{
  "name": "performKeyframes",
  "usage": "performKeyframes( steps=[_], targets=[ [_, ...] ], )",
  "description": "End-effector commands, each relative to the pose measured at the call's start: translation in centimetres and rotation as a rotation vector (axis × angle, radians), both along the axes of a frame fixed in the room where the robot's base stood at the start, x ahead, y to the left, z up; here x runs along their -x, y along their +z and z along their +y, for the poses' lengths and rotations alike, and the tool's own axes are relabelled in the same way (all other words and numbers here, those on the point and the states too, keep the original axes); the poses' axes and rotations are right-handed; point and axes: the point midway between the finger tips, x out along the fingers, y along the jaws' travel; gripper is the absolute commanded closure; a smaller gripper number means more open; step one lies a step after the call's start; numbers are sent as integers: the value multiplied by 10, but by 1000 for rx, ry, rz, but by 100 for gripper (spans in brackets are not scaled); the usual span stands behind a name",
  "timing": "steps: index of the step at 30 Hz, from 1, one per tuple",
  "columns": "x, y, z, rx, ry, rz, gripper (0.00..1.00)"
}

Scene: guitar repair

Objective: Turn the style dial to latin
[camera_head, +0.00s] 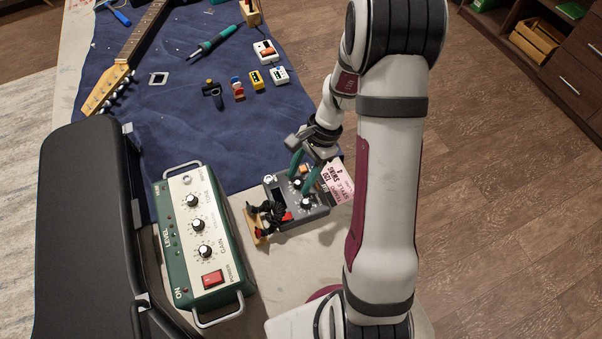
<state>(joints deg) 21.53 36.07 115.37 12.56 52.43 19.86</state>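A grey box with knobs (313,215) stands on the table, left of my arm. It has one black dial (306,203) at its lower right and another dial (297,184) near its upper middle. My gripper (299,185) points down at the box. Its two green fingers are apart, one on each side of the upper dial. I cannot tell whether they touch it. The dial markings are too small to read, so I cannot tell which is the style dial or its setting. A pink card (339,180) with printed text, including what looks like "STYLE", lies right of the box.
A green amplifier box (203,245) with knobs and a red switch stands left of the grey box. A black case (85,225) fills the left. Small pedals and tools lie on the blue mat (190,85).

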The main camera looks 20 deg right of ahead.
Motion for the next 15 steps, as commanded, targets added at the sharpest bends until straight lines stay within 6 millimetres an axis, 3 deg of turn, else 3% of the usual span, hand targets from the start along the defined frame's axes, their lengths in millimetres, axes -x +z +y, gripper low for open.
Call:
performKeyframes(
  steps=[9,11,15],
  targets=[
    [-1,5,-2,0,-1,-2,48],
    [-2,12,-5,0,0,-3,48],
    [-6,45,-19,3,-2,-6,48]
  ],
)
